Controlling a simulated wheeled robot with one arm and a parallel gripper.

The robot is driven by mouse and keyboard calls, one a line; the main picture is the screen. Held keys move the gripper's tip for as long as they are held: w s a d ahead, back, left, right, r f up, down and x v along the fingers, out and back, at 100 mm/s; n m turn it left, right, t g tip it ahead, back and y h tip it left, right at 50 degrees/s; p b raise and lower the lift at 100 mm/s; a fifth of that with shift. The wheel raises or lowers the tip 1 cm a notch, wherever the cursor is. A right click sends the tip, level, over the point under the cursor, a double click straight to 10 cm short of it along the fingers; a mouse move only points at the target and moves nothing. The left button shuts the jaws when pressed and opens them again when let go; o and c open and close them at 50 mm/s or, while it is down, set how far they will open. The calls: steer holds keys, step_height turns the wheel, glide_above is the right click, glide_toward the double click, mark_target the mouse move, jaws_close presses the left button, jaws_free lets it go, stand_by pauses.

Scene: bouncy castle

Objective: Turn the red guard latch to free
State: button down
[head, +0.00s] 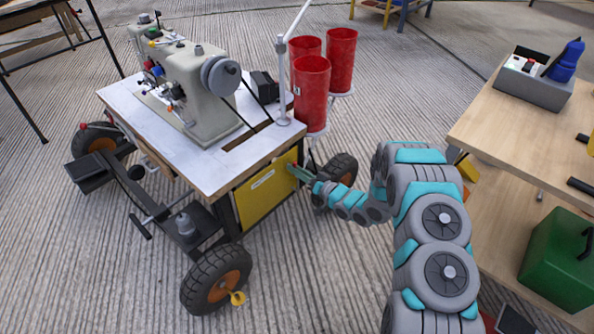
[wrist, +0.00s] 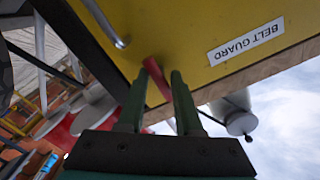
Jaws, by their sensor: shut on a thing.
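The yellow belt guard panel (head: 264,195) is on the near side of the sewing machine cart. In the wrist view the panel (wrist: 190,28) carries a "BELT GUARD" label (wrist: 246,42) and a metal handle (wrist: 104,22). The red guard latch (wrist: 157,80) sits near the panel's edge and slants between my fingers. My gripper (wrist: 162,84) is shut on the latch, with green fingers on either side of it. In the head view my gripper (head: 298,172) reaches the panel's right end; the latch is too small to make out there.
A sewing machine (head: 195,90) stands on the white cart top (head: 215,175). Red cylinders (head: 312,90) stand behind the cart's right end. A wheel (head: 341,170) is close to my gripper. A wooden bench (head: 505,125) with a green box (head: 560,262) is at the right.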

steer(key=c, duration=0.8)
jaws_free()
steer(key=shift+c, duration=0.2)
steer(key=shift+d, duration=0.1)
steer(key=v, duration=0.7)
steer(key=shift+s+d+b, duration=0.25)
steer(key=shift+b, duration=0.1)
steer(key=shift+w, duration=0.1)
